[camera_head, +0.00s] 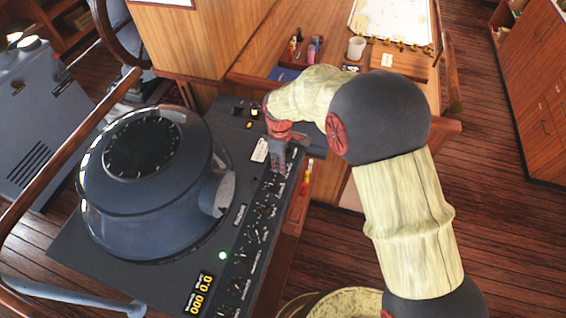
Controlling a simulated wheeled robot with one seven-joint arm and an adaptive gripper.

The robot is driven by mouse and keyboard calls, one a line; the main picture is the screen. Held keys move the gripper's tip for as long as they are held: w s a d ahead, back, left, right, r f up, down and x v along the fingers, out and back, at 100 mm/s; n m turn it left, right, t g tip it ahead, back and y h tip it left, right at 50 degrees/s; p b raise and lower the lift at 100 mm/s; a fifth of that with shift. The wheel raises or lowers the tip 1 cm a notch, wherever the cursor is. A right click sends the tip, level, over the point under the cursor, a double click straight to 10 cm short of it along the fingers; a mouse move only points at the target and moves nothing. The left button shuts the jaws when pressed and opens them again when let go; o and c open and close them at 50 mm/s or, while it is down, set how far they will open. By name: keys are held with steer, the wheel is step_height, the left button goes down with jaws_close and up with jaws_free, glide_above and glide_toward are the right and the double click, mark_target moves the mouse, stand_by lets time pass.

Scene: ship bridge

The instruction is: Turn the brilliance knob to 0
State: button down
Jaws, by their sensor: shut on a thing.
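The radar console (110,245) is a dark grey panel with a large round scope hood (145,190) on its left part. A row of small black knobs (252,235) with pale markings runs along the panel's right side. My gripper (278,168) points down onto the far end of this row and is shut on a knob there. The held knob is hidden by the fingers, and its pointer and scale cannot be read. I cannot tell by its label which knob it is.
A digital readout (199,294) and a lit green lamp (222,255) sit at the panel's near end. A wooden rail (70,140) crosses at left. Open floor (510,240) lies at right.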

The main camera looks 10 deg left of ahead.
steer(key=shift+s+d+f, duration=0.15)
steer(key=shift+s+f, duration=0.1)
steer(key=shift+s, duration=0.05)
steer(key=c, duration=1.9)
jaws_free()
steer(key=o, duration=0.3)
steer(key=shift+w+r, duration=0.15)
steer(key=shift+r, duration=0.05)
steer(key=shift+w+r, duration=0.1)
steer(key=shift+r, duration=0.5)
step_height(320, 180, up, 11)
